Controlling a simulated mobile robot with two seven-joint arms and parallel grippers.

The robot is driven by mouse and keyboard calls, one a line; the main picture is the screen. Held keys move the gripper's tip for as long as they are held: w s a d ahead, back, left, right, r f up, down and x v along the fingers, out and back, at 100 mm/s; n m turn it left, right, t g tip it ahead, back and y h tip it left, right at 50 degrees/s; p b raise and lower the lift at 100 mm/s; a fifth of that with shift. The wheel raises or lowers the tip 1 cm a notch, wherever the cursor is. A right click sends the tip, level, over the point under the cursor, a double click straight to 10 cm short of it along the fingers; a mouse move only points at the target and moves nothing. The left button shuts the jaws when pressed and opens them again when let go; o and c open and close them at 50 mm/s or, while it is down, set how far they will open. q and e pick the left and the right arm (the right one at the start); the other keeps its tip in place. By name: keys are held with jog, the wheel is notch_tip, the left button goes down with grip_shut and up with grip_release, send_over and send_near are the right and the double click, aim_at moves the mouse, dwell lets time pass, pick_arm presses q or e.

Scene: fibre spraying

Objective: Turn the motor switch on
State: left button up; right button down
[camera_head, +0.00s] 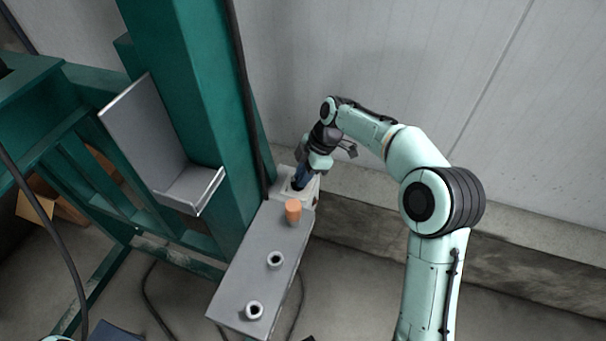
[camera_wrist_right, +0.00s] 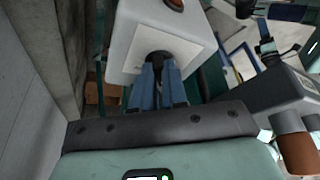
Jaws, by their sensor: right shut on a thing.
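The knob's exact angle is hard to read.
A green steel frame (camera_head: 185,90) with a grey tray (camera_head: 190,186) stands to the left. A pale wall (camera_head: 400,60) is behind.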

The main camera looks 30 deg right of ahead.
jog(key=shift+s+m+t+b, duration=0.1)
jog(key=shift+m+t+b, duration=0.2)
jog(key=shift+m+b, duration=0.5)
jog(key=m, duration=0.1)
jog(key=m+t+b, duration=0.1)
jog(key=shift+s+a+m+h, duration=0.1)
jog(key=shift+s+m+h, duration=0.05)
jog(key=shift+m+h, duration=0.15)
jog(key=m, duration=0.2)
jog(key=shift+s+a+m+t+h+b, duration=0.1)
jog(key=shift+a+m+t+h+b, duration=0.05)
jog(key=shift+m+t+h+b, duration=0.2)
jog(key=m, duration=0.2)
jog(key=m+h, duration=0.1)
jog(key=shift+s+a+m+t, duration=0.1)
jog(key=shift+a+m+t, duration=0.1)
jog(key=shift+m+t, duration=0.15)
jog(key=shift+a+m+h, duration=0.15)
jog(key=shift+m+h, duration=0.6)
jog(key=shift+m, duration=1.05)
jog(key=c, duration=1.2)
grip_release()
jog(key=shift+o, duration=0.2)
jog(key=shift+s+r, duration=0.1)
